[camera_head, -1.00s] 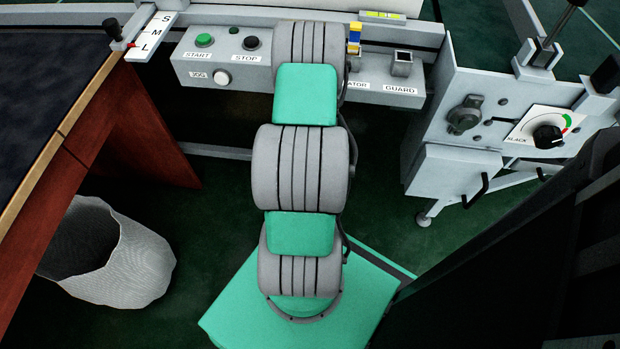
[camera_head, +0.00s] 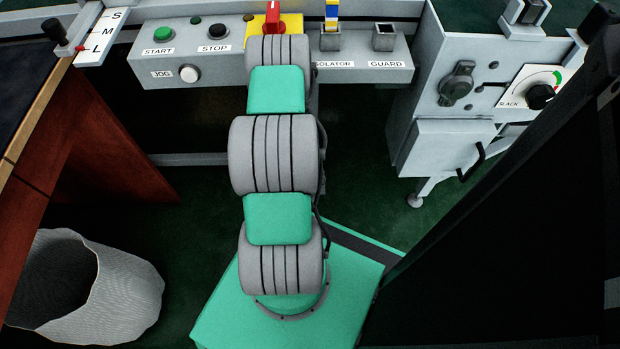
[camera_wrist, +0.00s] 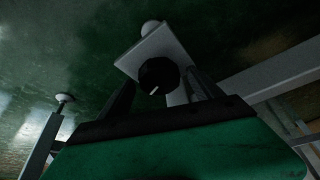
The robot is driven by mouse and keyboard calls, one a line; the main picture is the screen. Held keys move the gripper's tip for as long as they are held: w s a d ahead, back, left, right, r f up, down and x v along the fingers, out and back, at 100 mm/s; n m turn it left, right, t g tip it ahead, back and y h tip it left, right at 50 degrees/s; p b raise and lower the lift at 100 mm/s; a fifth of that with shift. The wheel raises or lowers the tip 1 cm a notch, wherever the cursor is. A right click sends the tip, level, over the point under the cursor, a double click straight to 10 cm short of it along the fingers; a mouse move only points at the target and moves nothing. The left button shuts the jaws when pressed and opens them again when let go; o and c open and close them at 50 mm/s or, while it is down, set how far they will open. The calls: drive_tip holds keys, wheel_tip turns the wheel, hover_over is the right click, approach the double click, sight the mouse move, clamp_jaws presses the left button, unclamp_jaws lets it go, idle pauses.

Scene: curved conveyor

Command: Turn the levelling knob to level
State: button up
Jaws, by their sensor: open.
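In the wrist view, a round black knob (camera_wrist: 158,76) with a white pointer line sits on a pale square plate (camera_wrist: 140,53). It looks like the levelling knob. The pointer slants down and to the left. My gripper (camera_wrist: 165,88) has its dark fingers apart, one on each side of the knob in the picture. I cannot tell whether they touch it. In the head view my arm shows, but my gripper and this knob do not.
A grey cabinet with a slack knob (camera_head: 540,97) is at right. A wooden table (camera_head: 95,185) and a wastebasket (camera_head: 125,295) are at left.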

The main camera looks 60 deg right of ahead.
drive_tip(key=c, duration=1.4)
drive_tip(key=shift+s+r+n, duration=0.1)
drive_tip(key=shift+n, duration=0.2)
drive_tip(key=n+t+p, duration=0.1)
drive_tip(key=n, duration=0.1)
drive_tip(key=shift+s+d+n, duration=0.1)
drive_tip(key=shift+n, duration=0.2)
drive_tip(key=n+t, duration=0.1)
drive_tip(key=n, duration=0.2)
drive_tip(key=shift+d+n+t+y, duration=0.1)
drive_tip(key=shift+n+t+y, duration=0.2)
drive_tip(key=shift+y, duration=0.1)
drive_tip(key=n+t+y, duration=0.1)
drive_tip(key=n, duration=0.2)
drive_tip(key=shift+s+n+b, duration=0.1)
drive_tip(key=shift+n+b, duration=0.2)
drive_tip(key=shift+d+n+y+b, duration=0.1)
drive_tip(key=shift+n+y+b, duration=0.3)
drive_tip(key=shift+n, duration=1.1)
